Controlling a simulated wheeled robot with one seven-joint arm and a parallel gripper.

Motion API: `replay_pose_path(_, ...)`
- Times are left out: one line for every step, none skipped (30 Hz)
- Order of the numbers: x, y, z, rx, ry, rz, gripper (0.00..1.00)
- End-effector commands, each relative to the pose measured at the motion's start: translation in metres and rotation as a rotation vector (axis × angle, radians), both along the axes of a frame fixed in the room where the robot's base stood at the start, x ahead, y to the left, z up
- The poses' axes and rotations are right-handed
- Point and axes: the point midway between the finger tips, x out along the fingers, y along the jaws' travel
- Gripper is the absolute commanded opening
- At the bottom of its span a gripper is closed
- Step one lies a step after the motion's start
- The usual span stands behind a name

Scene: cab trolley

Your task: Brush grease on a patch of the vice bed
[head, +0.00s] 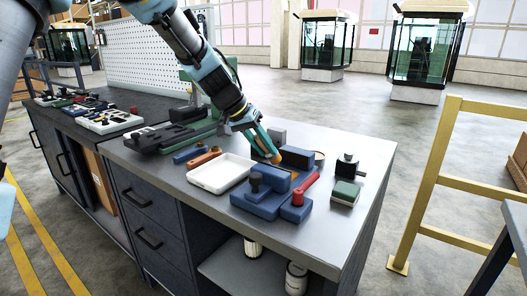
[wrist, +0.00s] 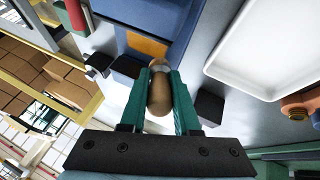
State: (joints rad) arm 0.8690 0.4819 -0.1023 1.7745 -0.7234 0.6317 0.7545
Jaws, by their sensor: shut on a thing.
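My gripper (head: 266,147) reaches down over the blue vice (head: 262,204) on the bench. In the wrist view its green fingers (wrist: 160,72) are shut on the brush (wrist: 158,95), whose rounded brown handle shows between them. The bristles are hidden, so I cannot tell whether they touch the vice. An orange patch (wrist: 147,46) lies on the blue vice bed (wrist: 160,18), just beyond the fingertips in the wrist view. In the head view a bit of orange shows by the fingertips, between the vice's two blue blocks.
A white tray (head: 219,172) lies left of the vice. The vice's red handle (head: 306,187) sticks out at its right. A green-and-dark block (head: 345,192) and a small dark block (head: 347,164) stand further right. Dark tools (head: 172,133) lie behind the tray.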

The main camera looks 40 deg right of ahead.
Motion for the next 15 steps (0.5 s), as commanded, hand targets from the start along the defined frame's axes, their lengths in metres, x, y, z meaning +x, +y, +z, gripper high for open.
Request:
replay_pose_path(-0.001,-0.002,0.011,-0.004,-0.002,-0.002,0.00)
replay_pose_path(-0.001,-0.002,0.013,-0.003,-0.001,-0.001,0.00)
replay_pose_path(-0.001,-0.003,0.017,-0.003,-0.001,-0.001,0.00)
replay_pose_path(-0.001,-0.003,0.019,-0.003,-0.002,-0.001,0.00)
replay_pose_path(-0.001,-0.004,0.022,-0.003,-0.002,-0.001,0.00)
replay_pose_path(-0.001,-0.004,0.026,-0.004,-0.002,-0.002,0.00)
replay_pose_path(-0.002,-0.005,0.029,-0.003,-0.001,-0.001,0.00)
replay_pose_path(-0.002,-0.005,0.031,-0.003,-0.001,-0.001,0.00)
replay_pose_path(-0.002,-0.006,0.035,-0.003,-0.001,0.000,0.00)
replay_pose_path(-0.002,-0.006,0.037,-0.003,0.000,0.001,0.00)
replay_pose_path(-0.002,-0.007,0.040,-0.003,-0.001,0.001,0.00)
replay_pose_path(-0.002,-0.007,0.044,-0.003,-0.001,0.000,0.00)
replay_pose_path(-0.002,-0.008,0.046,-0.004,-0.002,0.001,0.00)
replay_pose_path(-0.002,-0.008,0.049,-0.003,-0.002,0.001,0.00)
replay_pose_path(-0.002,-0.009,0.053,-0.003,-0.002,0.001,0.00)
